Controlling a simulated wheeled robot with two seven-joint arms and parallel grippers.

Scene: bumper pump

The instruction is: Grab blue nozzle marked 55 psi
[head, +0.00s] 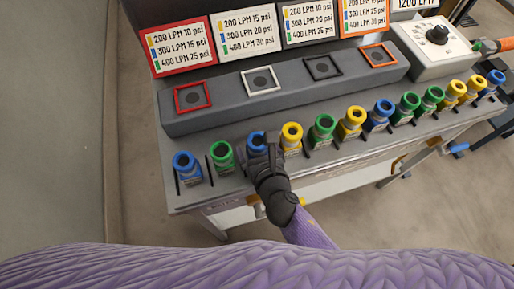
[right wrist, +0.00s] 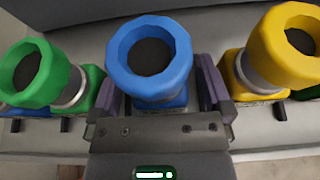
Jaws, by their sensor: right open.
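A row of blue, green and yellow nozzles stands along the front ledge of a grey bench. My right gripper (head: 262,165) is at the third nozzle from the left, a blue nozzle (head: 257,140). In the right wrist view the same blue nozzle (right wrist: 149,58) stands upright between the two open purple fingers, one on each side; I cannot tell whether they touch it. Other blue nozzles stand at the far left (head: 185,165), mid-right (head: 382,110) and far right (head: 494,80). No 55 psi marking is readable on any nozzle. My left gripper is not in view.
A green nozzle (right wrist: 40,72) and a yellow nozzle (right wrist: 285,45) stand close on either side of my fingers. Behind the row is a grey block (head: 215,112) with coloured square frames, below flow and pressure signs (head: 181,45). A dial box (head: 436,45) is at right.

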